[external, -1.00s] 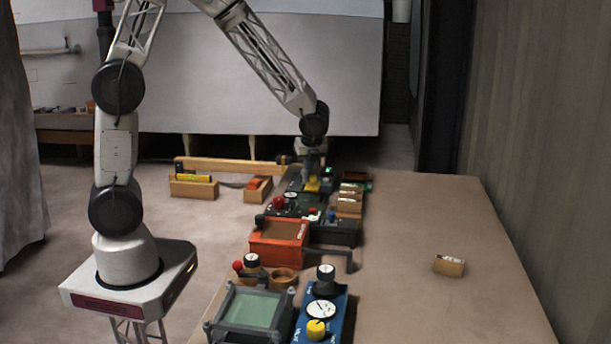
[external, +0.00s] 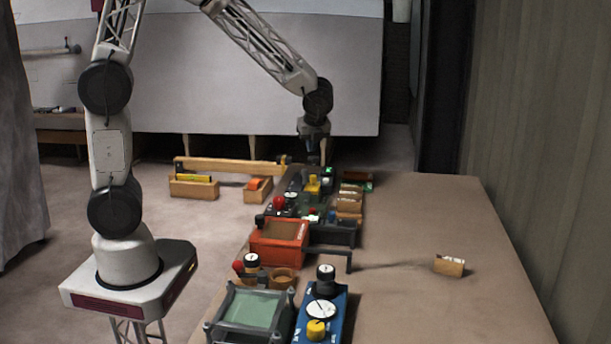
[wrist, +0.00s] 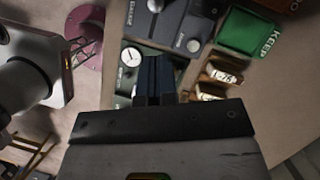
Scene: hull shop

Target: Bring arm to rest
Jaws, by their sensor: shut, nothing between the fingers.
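My gripper (external: 314,158) hangs above the far end of the bench, over the dark control panels, pointing down. In the wrist view its fingers (wrist: 153,75) are together with nothing held between them. Below it in the external view is a dark green panel (external: 292,206) with a red knob (external: 278,202) and a yellow part (external: 313,184). The gripper looks clear of the panel, though the exact gap is hard to judge.
Wooden card boxes (external: 349,204) stand right of the panel, and an orange bin (external: 278,243) stands nearer. A green-screened device (external: 252,309) and a blue dial panel (external: 321,312) are at the front. The bench's right side is mostly bare except a small box (external: 449,266).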

